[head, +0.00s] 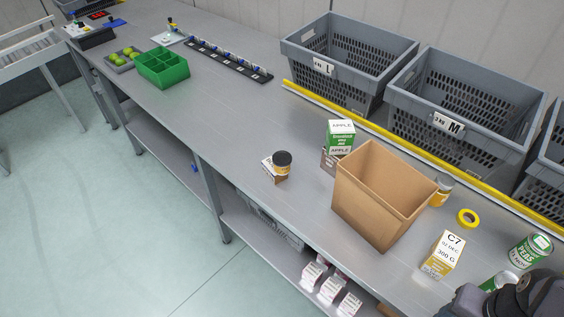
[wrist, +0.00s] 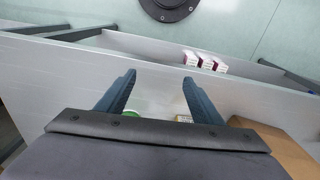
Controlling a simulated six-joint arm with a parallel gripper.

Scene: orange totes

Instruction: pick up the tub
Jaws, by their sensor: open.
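A small tub (head: 283,160) with a black lid and an orange-and-white label is on the grey bench, left of the open cardboard box. A small white-and-brown carton (head: 270,173) is right against it; I cannot tell whether the tub rests on it or stands behind it. A second yellow-orange container (head: 441,191) is partly hidden behind the cardboard box. My gripper (wrist: 158,78) is open and empty in the wrist view, above the bench's front edge. In the head view only my dark arm shows at the bottom right, far from the black-lidded tub. That tub is not visible in the wrist view.
The open cardboard box (head: 372,215) stands right of the tub, with a green-and-white APPLE carton (head: 341,135) behind it. Grey crates (head: 345,60) line the back. The bench left of the tub is clear.

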